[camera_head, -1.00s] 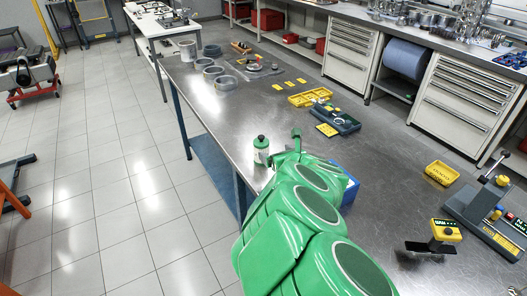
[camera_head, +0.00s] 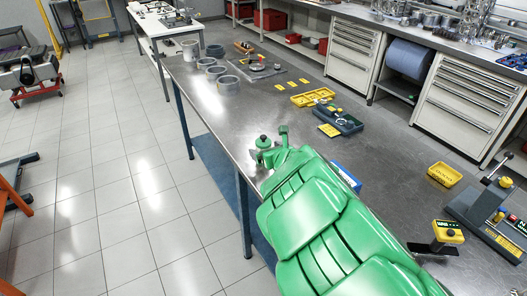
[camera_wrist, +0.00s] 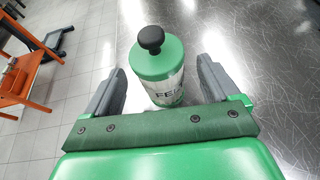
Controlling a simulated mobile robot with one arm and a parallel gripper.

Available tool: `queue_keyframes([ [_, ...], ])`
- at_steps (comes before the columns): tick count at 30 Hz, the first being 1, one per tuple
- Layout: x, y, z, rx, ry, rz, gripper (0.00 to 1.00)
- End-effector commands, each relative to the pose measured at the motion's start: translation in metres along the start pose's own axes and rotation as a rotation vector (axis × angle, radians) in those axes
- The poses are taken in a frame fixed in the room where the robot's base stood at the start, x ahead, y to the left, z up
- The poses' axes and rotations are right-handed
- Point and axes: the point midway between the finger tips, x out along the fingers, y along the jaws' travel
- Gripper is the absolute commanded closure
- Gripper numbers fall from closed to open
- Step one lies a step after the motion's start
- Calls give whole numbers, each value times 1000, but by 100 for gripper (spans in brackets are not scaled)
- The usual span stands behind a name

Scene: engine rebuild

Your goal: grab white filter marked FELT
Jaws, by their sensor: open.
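The filter (camera_wrist: 163,88) stands upright on the steel workbench in the wrist view. It is a white cylinder with a green top and a black knob, and its label reads "FEL", the rest being cut off. My gripper (camera_wrist: 160,66) is open, with one grey finger on each side of the filter and a gap on both sides. In the head view only the filter's green top and knob (camera_head: 263,142) show clearly. My gripper (camera_head: 270,154) is right at it, and my green arm hides much of the bench there.
The workbench (camera_head: 225,125) has its left edge close to the filter. A blue box (camera_head: 346,176) is partly hidden beside my arm. A yellow tray (camera_head: 312,97), a tool block (camera_head: 340,120), a yellow bin (camera_head: 444,174) and a yellow-topped device (camera_head: 447,232) stand farther off.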

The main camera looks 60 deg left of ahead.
Motion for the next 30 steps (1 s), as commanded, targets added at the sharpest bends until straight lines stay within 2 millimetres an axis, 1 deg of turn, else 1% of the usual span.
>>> queue_keyframes([
  [3, 9, 1, 2, 0, -1, 3, 11],
  [10, 24, 0, -1, 2, 3, -1, 11],
  [14, 27, -1, 0, 0, 1, -1, 11],
  [22, 28, -1, 1, -1, 1, -1, 11],
  [30, 28, -1, 1, -1, 1, -1, 53],
])
